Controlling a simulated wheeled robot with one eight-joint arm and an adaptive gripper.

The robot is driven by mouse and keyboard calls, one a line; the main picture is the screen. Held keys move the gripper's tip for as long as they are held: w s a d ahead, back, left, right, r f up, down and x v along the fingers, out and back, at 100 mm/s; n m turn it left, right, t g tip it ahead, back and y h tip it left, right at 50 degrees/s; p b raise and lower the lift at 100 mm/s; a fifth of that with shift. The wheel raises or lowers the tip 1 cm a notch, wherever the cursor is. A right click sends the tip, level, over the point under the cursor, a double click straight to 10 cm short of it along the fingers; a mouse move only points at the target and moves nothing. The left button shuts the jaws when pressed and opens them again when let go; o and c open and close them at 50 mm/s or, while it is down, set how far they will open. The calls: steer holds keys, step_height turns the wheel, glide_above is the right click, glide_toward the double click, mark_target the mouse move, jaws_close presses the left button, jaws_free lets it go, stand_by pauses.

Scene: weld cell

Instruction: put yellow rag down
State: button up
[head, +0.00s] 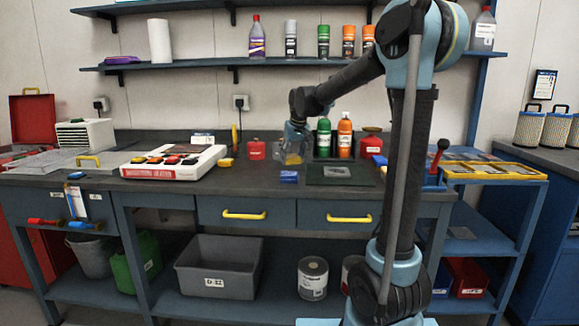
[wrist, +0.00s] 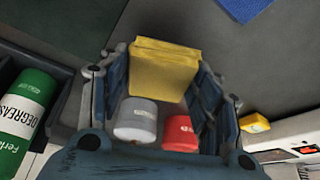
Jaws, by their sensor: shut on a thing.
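The yellow rag (wrist: 165,68) is a folded square pad between the two fingers of my gripper (wrist: 163,80) in the wrist view. The fingers are shut on its sides. In the head view my gripper (head: 294,142) is over the back middle of the workbench, with a bit of the yellow rag (head: 292,159) showing at its fingers. The dark bench top (head: 240,178) lies beneath; I cannot tell whether the rag touches it.
A grey can (wrist: 136,119) and a red can (wrist: 181,133) stand close by the fingers. The green degreaser bottle (head: 324,138) and an orange bottle (head: 345,136) stand right of my gripper. A blue item (head: 289,176) lies in front. A white button panel (head: 172,161) sits left.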

mark_target(293, 157)
step_height(293, 157, down, 3)
steer(key=shift+f, duration=0.2)
steer(key=shift+s+f, duration=0.15)
steer(key=shift+f, duration=0.15)
steer(key=o, duration=1.1)
steer(key=shift+f, duration=0.15)
